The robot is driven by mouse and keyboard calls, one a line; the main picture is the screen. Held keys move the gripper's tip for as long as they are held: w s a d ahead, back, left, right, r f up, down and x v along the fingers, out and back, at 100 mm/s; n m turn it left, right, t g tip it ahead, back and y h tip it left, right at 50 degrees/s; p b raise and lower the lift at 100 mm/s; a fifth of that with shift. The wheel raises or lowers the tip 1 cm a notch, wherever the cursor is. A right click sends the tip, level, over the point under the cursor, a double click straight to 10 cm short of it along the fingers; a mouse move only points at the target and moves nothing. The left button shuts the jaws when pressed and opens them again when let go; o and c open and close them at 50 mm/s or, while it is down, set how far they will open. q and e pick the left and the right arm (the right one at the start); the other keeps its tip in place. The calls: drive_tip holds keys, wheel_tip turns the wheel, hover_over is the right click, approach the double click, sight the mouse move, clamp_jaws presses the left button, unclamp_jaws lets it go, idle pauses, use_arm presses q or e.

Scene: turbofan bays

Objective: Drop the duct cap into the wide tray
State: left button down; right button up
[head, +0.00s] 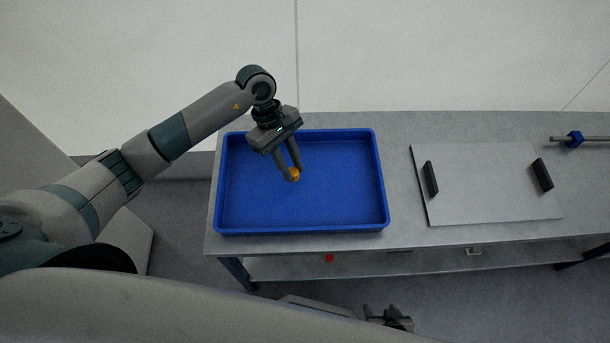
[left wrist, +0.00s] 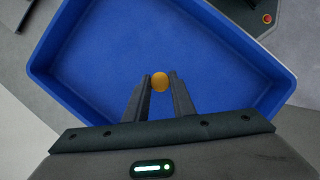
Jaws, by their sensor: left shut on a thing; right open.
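The duct cap is a small orange round piece (head: 294,174) between the fingertips of my left gripper (head: 291,174). My left gripper is shut on it and holds it over the wide blue tray (head: 240,228). In the left wrist view the cap (left wrist: 160,82) sits between the two fingers (left wrist: 160,84), with the tray's blue floor (left wrist: 150,40) behind it. The tray looks empty. My right gripper (head: 388,314) is low at the bottom of the head view, in front of the table, open and apart from everything.
The tray stands on a grey table (head: 400,235). To its right lies a light grey plate (head: 485,190) with two black upright handles (head: 431,178). A rod with a blue block (head: 574,138) is at the far right. A small red object (head: 330,258) is on the lower shelf.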

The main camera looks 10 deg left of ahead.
use_arm(q)
drive_tip(key=c, duration=1.4)
unclamp_jaws()
drive_tip(key=shift+w+a+r, duration=0.15)
drive_tip(key=shift+a+r, duration=0.1)
drive_tip(key=shift+r, duration=0.25)
drive_tip(key=b+v, duration=0.2)
drive_tip(key=v, duration=1.4)
drive_tip(key=shift+b, duration=0.4)
use_arm(e)
drive_tip(key=s+d+g, duration=0.1)
drive_tip(key=s+d+f+g, duration=0.1)
drive_tip(key=shift+s+d+f+h, duration=0.3)
drive_tip(key=shift+s+d, duration=0.05)
use_arm(q)
drive_tip(key=shift+a, duration=0.1)
